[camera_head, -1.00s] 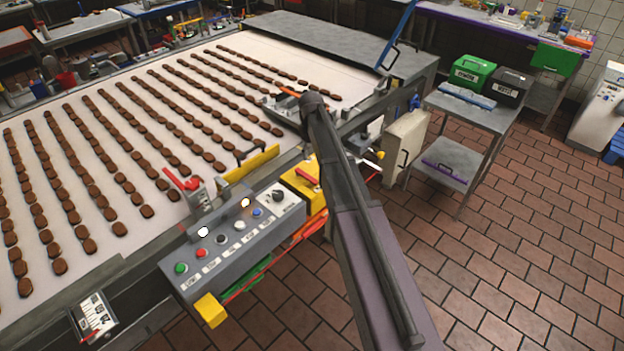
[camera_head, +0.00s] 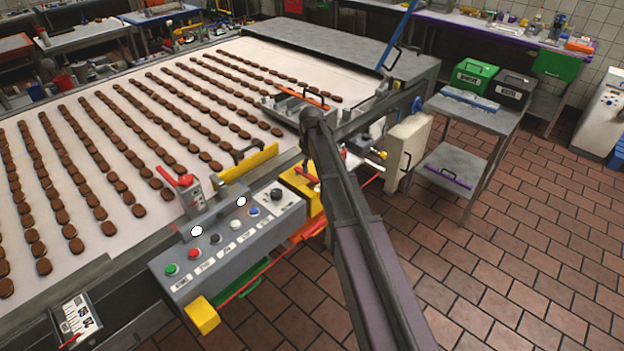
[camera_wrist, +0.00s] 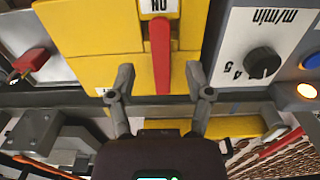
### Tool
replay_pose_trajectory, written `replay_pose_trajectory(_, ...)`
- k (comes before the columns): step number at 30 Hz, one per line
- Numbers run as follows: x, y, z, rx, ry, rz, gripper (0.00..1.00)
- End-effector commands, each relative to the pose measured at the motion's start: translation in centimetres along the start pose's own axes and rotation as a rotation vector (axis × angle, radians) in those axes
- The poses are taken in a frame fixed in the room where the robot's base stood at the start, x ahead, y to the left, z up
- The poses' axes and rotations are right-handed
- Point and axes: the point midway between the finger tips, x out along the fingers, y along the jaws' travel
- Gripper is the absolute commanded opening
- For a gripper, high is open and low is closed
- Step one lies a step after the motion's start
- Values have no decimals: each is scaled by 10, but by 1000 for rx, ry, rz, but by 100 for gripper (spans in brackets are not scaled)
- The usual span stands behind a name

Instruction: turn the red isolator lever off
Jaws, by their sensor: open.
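The red isolator lever (camera_wrist: 160,55) is on the front of a yellow box (camera_wrist: 100,52) in the wrist view. My gripper (camera_wrist: 159,68) is open, with one finger on each side of the lever's lower end. I cannot tell whether either finger touches it. In the head view, the yellow box (camera_head: 298,188) sits at the right end of the grey control panel, partly behind my arm, which hides my gripper.
The grey control panel (camera_head: 228,238) with buttons and a dial adjoins the yellow box. Another red lever (camera_head: 172,178) stands at the conveyor's edge. The conveyor (camera_head: 235,112) carries rows of brown biscuits. A steel side table (camera_head: 455,112) stands right; the tiled floor there is clear.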

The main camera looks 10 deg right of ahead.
Motion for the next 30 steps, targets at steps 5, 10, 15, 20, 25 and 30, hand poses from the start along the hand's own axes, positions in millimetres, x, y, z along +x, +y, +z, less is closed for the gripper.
replay_pose_trajectory(5,18,0,0,0,0,0,66)
replay_pose_trajectory(10,29,0,0,0,0,0,66)
replay_pose_trajectory(15,35,0,0,0,0,0,66)
replay_pose_trajectory(20,37,0,0,0,0,0,66)
replay_pose_trajectory(25,37,0,0,0,0,0,66)
replay_pose_trajectory(30,37,0,0,0,0,0,54)
